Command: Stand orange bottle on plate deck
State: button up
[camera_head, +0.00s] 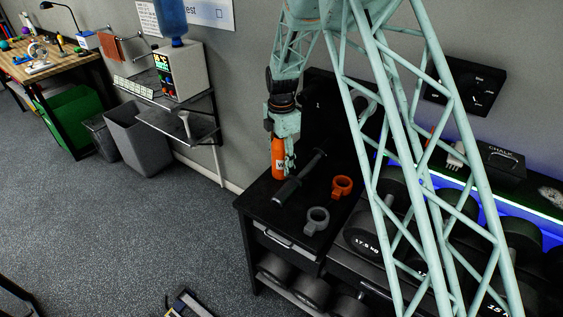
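The orange bottle (278,163) stands upright over the black deck top of the rack, near its left back corner, with a white mark on its side. My gripper (284,150) reaches down from above at the bottle's upper part. One finger shows along the bottle's right side; the other is hidden, so its grip is unclear. The black deck (262,205) carries the bottle at or just above its surface; I cannot tell whether the base touches. No separate plate is clearly visible.
Dumbbells (365,235) fill the rack at right. My lattice arm crosses the right side. A wall shelf (185,100) is at left.

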jog(key=shift+r, duration=0.1)
dwell(0.3)
notch_tip(320, 180, up, 11)
jog(key=shift+r+p, duration=0.15)
jog(key=shift+p, duration=0.25)
jog(key=shift+r, duration=0.4)
dwell(0.6)
